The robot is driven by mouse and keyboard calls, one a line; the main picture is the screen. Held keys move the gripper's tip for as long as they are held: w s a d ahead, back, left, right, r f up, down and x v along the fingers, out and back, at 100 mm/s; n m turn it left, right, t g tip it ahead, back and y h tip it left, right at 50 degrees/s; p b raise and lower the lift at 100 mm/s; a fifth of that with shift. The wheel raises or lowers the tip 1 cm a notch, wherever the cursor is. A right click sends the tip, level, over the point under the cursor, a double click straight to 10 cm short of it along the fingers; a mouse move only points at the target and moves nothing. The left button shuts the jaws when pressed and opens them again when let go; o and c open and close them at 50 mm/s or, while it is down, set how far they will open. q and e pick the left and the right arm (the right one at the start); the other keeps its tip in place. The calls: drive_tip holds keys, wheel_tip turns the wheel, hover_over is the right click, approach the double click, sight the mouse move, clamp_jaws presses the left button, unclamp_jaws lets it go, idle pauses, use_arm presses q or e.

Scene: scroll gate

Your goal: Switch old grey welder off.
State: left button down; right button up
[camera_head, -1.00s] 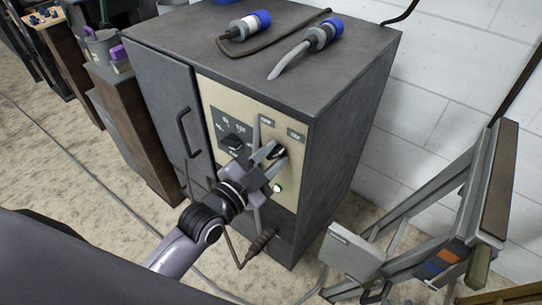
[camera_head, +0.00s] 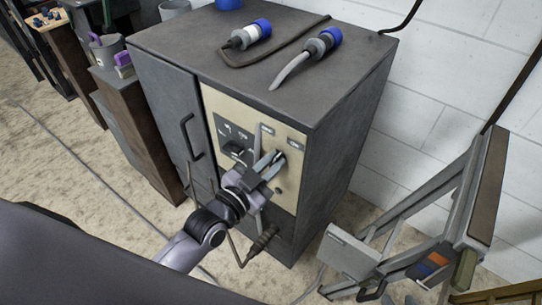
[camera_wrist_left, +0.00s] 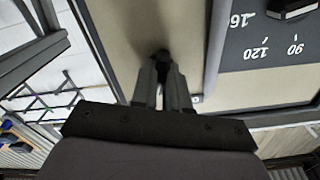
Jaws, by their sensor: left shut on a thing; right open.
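The old grey welder (camera_head: 158,100) is a large dark grey cabinet with a beige control panel (camera_head: 224,105) on its front. A small black switch (camera_head: 281,156) sits on the right part of the panel; it also shows in the left wrist view (camera_wrist_left: 162,58). My left gripper (camera_head: 272,162) is shut on this switch, its two fingers on either side of it in the left wrist view (camera_wrist_left: 163,80). The fingers partly hide it. Below it, a small round lamp (camera_head: 278,190) looks dark. My right gripper is not in view.
A black dial (camera_head: 232,148) with a printed scale and a grey upright handle bar are left of the switch. Two blue-ended plugs (camera_head: 250,33) with cable lie on top of the welder. A metal frame (camera_head: 440,215) stands to the right, near the white wall.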

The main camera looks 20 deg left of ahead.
use_arm(q)
drive_tip(key=n+p, duration=0.1)
drive_tip(key=n, duration=0.2)
drive_tip(key=shift+r+p, duration=0.25)
drive_tip(key=shift+p, duration=0.15)
drive_tip(key=shift+n+p, duration=0.4)
drive_tip(key=shift+n, duration=0.4)
drive_tip(key=n+p, duration=0.1)
drive_tip(key=n, duration=0.2)
drive_tip(key=shift+w+n, duration=0.1)
drive_tip(key=shift+n, duration=0.2)
drive_tip(key=shift+n+p, duration=0.3)
drive_tip(key=shift+n, duration=1.4)
drive_tip(key=c, duration=1.1)
unclamp_jaws()
drive_tip(key=shift+f, duration=0.2)
